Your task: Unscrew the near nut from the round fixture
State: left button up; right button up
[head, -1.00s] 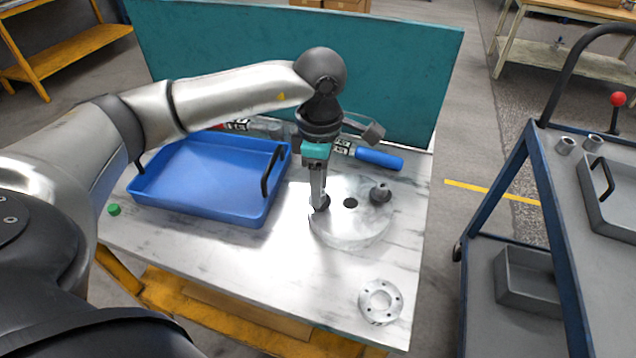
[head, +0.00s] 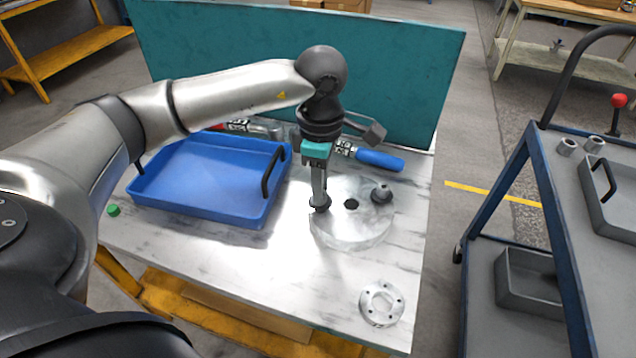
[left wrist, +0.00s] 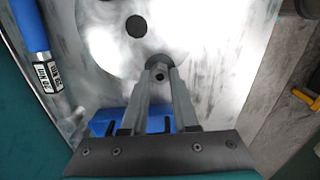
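The round fixture (head: 350,238), a pale metal disc with a dark centre hole, lies on the table; it also shows in the left wrist view (left wrist: 110,50). The near nut (head: 321,209) is at its left edge under my left gripper (head: 320,203), which points straight down. In the left wrist view the near nut (left wrist: 158,64) sits between the two fingertips (left wrist: 160,74), which appear closed against its sides. Another dark nut (head: 381,193) stands on the fixture's right side. My right gripper is not in view.
A blue tray (head: 205,205) lies left of the fixture. A blue-handled tool (head: 378,159) lies behind it. A flanged ring (head: 381,303) is at the front right, a green cap (head: 113,210) at the left edge. A teal panel (head: 400,60) closes the back; a cart (head: 590,250) stands right.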

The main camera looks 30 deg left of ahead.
pick_arm(q)
jog(key=shift+f, duration=0.3)
grip_shut()
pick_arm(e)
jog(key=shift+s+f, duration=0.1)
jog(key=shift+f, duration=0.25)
pick_arm(q)
jog(key=shift+s+d+n, duration=0.1)
jog(key=shift+n, duration=0.9)
jog(key=shift+o, duration=1.7)
grip_release()
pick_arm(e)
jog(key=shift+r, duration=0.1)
pick_arm(q)
jog(key=shift+r, duration=0.15)
